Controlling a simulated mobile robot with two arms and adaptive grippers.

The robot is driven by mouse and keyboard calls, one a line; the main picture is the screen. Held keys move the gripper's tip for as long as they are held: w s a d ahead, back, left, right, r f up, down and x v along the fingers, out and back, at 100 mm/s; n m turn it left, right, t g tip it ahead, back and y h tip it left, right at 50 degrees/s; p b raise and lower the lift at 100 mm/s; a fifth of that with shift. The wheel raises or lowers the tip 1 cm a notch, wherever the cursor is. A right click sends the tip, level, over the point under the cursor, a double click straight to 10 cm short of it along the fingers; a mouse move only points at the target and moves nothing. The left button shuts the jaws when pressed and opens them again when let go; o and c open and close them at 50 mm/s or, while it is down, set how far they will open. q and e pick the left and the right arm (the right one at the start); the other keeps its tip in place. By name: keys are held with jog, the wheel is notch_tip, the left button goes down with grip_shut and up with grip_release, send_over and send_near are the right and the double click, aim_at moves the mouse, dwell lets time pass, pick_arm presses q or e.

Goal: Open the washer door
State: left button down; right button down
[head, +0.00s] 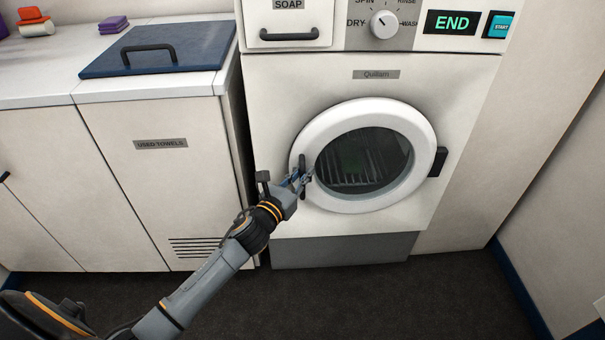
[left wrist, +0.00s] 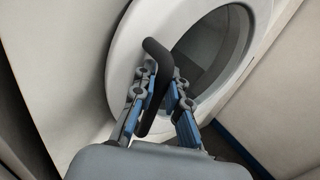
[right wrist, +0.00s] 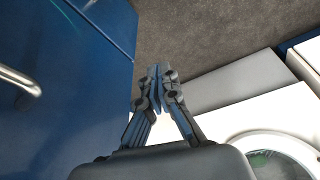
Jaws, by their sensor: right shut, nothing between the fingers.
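The white washer (head: 465,100) stands in the middle of the head view. Its round door (head: 415,190) has a white ring and dark glass, and it looks closed against the front. The black door handle (head: 302,178) is on the ring's left side. It also shows in the left wrist view (left wrist: 160,60), bent and running between the fingers. My left gripper (head: 300,180) is at the handle, shut around it, with a finger on each side. My right gripper (right wrist: 159,72) is shut and empty, seen only in the right wrist view. The washer door's glass shows there too.
A black block (head: 437,162) sits at the door's right edge. A white cabinet (head: 150,190) with a blue lid (head: 190,45) stands left of the washer. A wall (head: 560,190) is at right. The dark floor (head: 400,305) in front is clear. A blue surface (right wrist: 80,70) is near my right gripper.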

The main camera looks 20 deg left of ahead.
jog(key=shift+f, duration=0.15)
pick_arm(q)
jog(key=shift+d, duration=0.15)
pick_arm(e)
jog(key=shift+s+f, duration=0.1)
